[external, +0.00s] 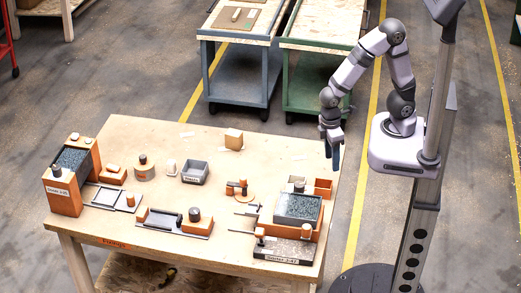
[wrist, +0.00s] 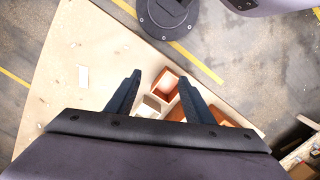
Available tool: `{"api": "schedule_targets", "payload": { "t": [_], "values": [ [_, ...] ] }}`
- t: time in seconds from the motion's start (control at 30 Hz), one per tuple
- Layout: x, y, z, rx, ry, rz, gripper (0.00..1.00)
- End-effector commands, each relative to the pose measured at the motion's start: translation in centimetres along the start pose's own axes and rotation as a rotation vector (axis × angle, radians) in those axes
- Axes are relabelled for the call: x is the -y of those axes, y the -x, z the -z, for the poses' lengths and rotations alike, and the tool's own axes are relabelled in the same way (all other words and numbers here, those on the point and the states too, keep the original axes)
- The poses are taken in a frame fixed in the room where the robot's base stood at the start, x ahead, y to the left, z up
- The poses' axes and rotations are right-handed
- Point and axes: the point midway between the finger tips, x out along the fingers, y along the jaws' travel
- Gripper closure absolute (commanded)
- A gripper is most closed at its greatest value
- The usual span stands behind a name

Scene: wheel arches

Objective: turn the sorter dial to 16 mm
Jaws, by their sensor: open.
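The sorter (external: 298,208) is an orange unit with a dark speckled top at the table's right end. A label on the grey block at its front looks like it reads "Sorter", but it is small. Orange and white knobs stand at its front, one at left (external: 260,236) and one at right (external: 306,231). I cannot tell which is the dial, and no 16 mm mark is legible. My gripper (external: 335,155) hangs open and empty above the table's right edge, near the sorter's back. In the wrist view, my gripper (wrist: 160,79) has its fingers apart above orange compartments (wrist: 167,84).
Blue (external: 238,70) and green (external: 312,75) carts stand behind. The table's back middle is mostly clear.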

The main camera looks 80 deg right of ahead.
Motion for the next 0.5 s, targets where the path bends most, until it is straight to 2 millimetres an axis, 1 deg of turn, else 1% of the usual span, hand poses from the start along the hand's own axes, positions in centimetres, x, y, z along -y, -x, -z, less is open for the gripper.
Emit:
{"api": "schedule_targets", "payload": {
  "t": [0.03, 0.13, 0.2, 0.27, 0.3, 0.4, 0.5],
  "values": [
    [1.8, 0.0, 1.9, -0.009, 0.064, -0.005, 0.52],
    [4.6, 0.7, 5.4, -0.037, 0.108, -0.007, 0.52],
    [6.1, 1.5, 7.6, -0.057, 0.081, -0.004, 0.52],
    [7.0, 2.4, 9.4, -0.078, 0.028, 0.002, 0.52],
    [7.3, 3.2, 10.8, -0.094, -0.030, 0.009, 0.52],
    [7.8, 5.9, 13.5, -0.139, -0.205, 0.035, 0.52],
    [8.1, 7.7, 14.7, -0.152, -0.370, 0.056, 0.52]
  ]
}}
